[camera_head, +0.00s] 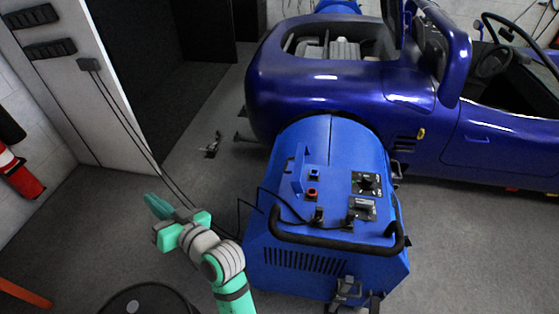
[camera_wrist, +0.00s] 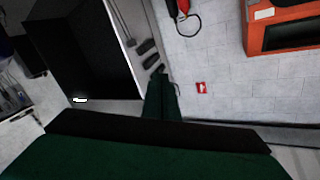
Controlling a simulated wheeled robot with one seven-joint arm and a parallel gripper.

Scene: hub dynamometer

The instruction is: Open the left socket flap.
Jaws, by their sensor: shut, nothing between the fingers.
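The blue hub dynamometer (camera_head: 325,255) stands in front of the car in the head view. Its sloping top carries a small blue socket (camera_head: 314,174) and a red socket (camera_head: 312,193) on the left. A blue upright plate (camera_head: 298,168) rises beside them. I cannot tell which part is the left socket flap, or whether it is open. My gripper (camera_head: 158,206) is left of the dynamometer, well apart from it and touching nothing. In the wrist view my gripper's green fingers (camera_wrist: 160,98) are together and empty, and the dynamometer's top is not visible.
A black handle bar (camera_head: 335,243) runs across the dynamometer's front edge. Black cables (camera_head: 140,135) hang from a pale cabinet (camera_head: 55,75) on the left. The blue car (camera_head: 350,85) stands behind. A red extinguisher (camera_head: 18,172) is at the left wall.

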